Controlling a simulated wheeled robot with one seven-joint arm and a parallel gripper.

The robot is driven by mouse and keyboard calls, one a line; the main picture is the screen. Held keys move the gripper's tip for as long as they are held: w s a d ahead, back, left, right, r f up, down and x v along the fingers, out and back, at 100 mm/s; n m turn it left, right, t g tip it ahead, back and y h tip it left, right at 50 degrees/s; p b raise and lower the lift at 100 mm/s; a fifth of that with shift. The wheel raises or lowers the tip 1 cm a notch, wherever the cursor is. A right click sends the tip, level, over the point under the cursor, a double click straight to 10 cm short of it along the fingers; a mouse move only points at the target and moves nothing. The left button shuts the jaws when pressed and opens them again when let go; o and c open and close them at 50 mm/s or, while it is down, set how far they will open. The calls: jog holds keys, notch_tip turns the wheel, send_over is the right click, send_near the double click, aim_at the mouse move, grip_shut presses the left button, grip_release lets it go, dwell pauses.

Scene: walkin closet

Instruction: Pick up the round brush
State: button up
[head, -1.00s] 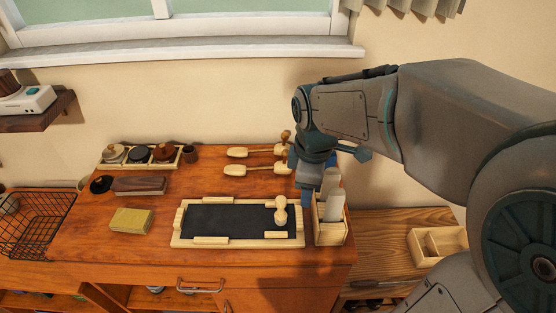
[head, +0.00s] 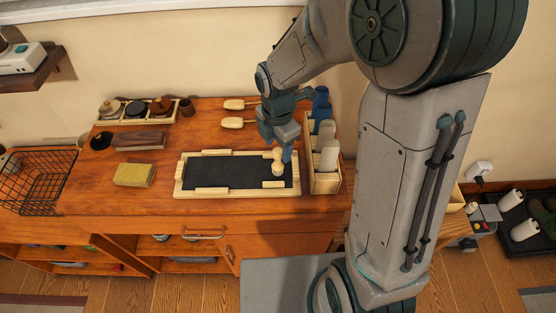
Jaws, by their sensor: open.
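A small pale wooden piece with a rounded knob, which looks like the round brush (head: 278,168), stands at the right end of the dark mat in a wooden-framed tray (head: 235,193). Its bristles cannot be made out. My gripper (head: 279,148) is open and points down right at the knob. One blue finger shows just right of the knob. The other finger is partly hidden, and I cannot tell whether either touches it. A dark round item (head: 101,140) lies at the left beside a brown block-shaped brush (head: 139,140).
A wooden box (head: 325,183) with white and blue-topped bottles stands close right of the tray. Two wooden-handled tools (head: 233,123) lie behind it. A yellow cloth stack (head: 134,174) and a rack of round pots (head: 136,109) are left.

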aim_at(278, 166)
jog(key=shift+s+f+p, duration=0.2)
jog(key=shift+f+p, duration=0.35)
jog(key=shift+f, duration=2.35)
jog(key=c, duration=1)
